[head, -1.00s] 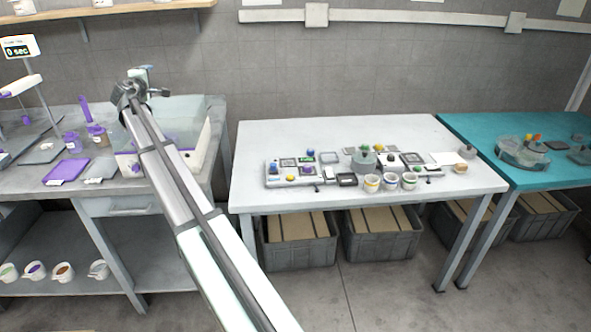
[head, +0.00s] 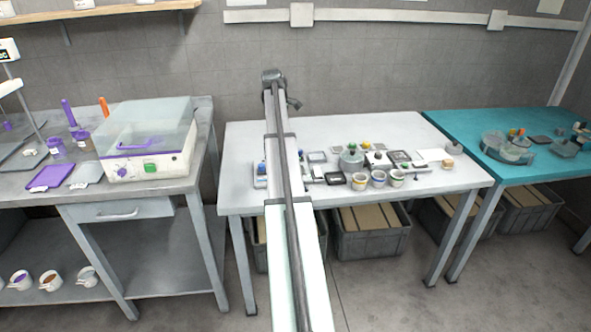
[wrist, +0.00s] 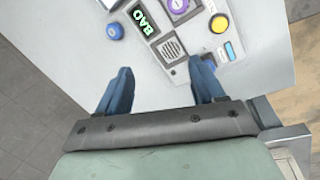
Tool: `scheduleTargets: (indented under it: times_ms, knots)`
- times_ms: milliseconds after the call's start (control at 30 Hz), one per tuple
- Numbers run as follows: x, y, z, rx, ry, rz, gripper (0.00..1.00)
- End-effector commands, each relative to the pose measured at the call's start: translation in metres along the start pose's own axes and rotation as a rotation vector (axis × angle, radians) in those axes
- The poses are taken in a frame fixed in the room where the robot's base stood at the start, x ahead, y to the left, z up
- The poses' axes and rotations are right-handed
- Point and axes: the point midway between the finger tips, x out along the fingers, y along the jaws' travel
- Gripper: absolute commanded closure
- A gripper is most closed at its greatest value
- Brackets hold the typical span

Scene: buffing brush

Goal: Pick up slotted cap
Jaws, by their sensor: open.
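My gripper (wrist: 160,70) is open and empty in the wrist view, its two blue fingers apart above the white table (wrist: 75,50). Ahead of the fingers lies a grey panel (wrist: 152,47) with a lit green display, a speaker grille and a yellow button (wrist: 219,24). I cannot tell which piece is the slotted cap. In the head view my gripper (head: 275,82) is raised near the white table's left side, and my arm hides much of the panel.
A left bench carries a clear-lidded machine (head: 150,165). A teal table (head: 460,140) stands at right.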

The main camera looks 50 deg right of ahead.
Motion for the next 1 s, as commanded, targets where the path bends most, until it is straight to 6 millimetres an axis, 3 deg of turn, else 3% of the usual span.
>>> scheduleTargets:
  times_ms: [33, 100, 300, 567, 1000]
  knots:
    - [0.004, 0.001, 0.018, -0.002, 0.011, -0.050, 0.32]
    - [0.008, -0.002, 0.034, -0.012, 0.029, -0.110, 0.32]
    - [0.011, -0.006, 0.059, -0.034, 0.064, -0.200, 0.32]
    - [0.029, -0.012, 0.061, -0.037, 0.068, -0.212, 0.32]
    - [0.093, -0.025, 0.056, -0.036, 0.067, -0.211, 0.32]
